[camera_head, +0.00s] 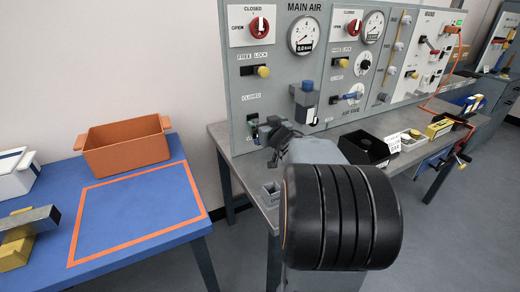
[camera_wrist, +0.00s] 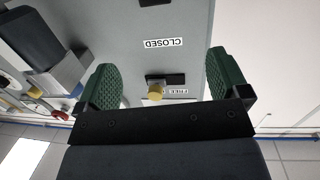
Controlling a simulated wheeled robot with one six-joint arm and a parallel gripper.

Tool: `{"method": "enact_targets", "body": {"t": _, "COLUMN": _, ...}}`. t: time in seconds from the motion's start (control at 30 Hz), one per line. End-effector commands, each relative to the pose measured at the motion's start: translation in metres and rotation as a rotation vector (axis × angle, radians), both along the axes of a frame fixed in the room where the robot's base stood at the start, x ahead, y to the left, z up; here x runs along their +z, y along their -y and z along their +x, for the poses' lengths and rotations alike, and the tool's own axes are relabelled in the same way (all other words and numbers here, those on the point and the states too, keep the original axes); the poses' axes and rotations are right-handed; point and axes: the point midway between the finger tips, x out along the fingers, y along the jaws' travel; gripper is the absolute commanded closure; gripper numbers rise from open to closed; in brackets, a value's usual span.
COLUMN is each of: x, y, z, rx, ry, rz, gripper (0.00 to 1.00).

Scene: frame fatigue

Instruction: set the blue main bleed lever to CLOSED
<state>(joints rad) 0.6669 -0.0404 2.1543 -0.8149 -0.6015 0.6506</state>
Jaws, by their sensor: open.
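My gripper (camera_head: 266,129) is at the lower left of the grey panel (camera_head: 278,83), by a lower CLOSED label (camera_head: 252,117). In the wrist view my gripper (camera_wrist: 165,72) is open, its two green pads apart with nothing held between them. That view is upside down and shows a CLOSED label (camera_wrist: 163,43) beyond the fingers. A black piece (camera_wrist: 162,2) is cut off at its top edge. No blue lever shows clearly by this label; my gripper covers that spot in the head view. A blue-handled lever (camera_head: 353,96) shows farther right on the panel.
A yellow knob (camera_head: 263,71) under FREE LOCK also shows in the wrist view (camera_wrist: 155,91). A blue-topped regulator (camera_head: 305,93) sticks out right of my gripper. A black bin (camera_head: 364,147) stands on the bench. An orange crate (camera_head: 125,146) is on the blue table at left.

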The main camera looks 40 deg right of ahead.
Motion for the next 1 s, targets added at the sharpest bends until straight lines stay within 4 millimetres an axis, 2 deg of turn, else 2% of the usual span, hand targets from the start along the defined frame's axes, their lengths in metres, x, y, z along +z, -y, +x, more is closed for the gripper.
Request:
{"method": "enact_targets", "body": {"t": 0.03, "x": -0.01, "y": 0.009, "z": 0.0, "rx": 0.02, "ry": 0.027, "rz": 0.002, "gripper": 0.06}}
{"method": "enact_targets", "body": {"t": 0.1, "x": -0.012, "y": 0.014, "z": -0.001, "rx": 0.053, "ry": 0.057, "rz": 0.004, "gripper": 0.06}}
{"method": "enact_targets", "body": {"t": 0.27, "x": -0.021, "y": 0.02, "z": -0.002, "rx": 0.097, "ry": 0.091, "rz": 0.009, "gripper": 0.06}}
{"method": "enact_targets", "body": {"t": 0.37, "x": -0.034, "y": 0.02, "z": -0.002, "rx": 0.104, "ry": 0.096, "rz": 0.01, "gripper": 0.06}}
{"method": "enact_targets", "body": {"t": 0.67, "x": -0.095, "y": 0.019, "z": -0.002, "rx": 0.104, "ry": 0.095, "rz": 0.012, "gripper": 0.06}}
{"method": "enact_targets", "body": {"t": 1.0, "x": -0.093, "y": 0.025, "z": 0.053, "rx": 0.106, "ry": 0.098, "rz": 0.007, "gripper": 0.06}}
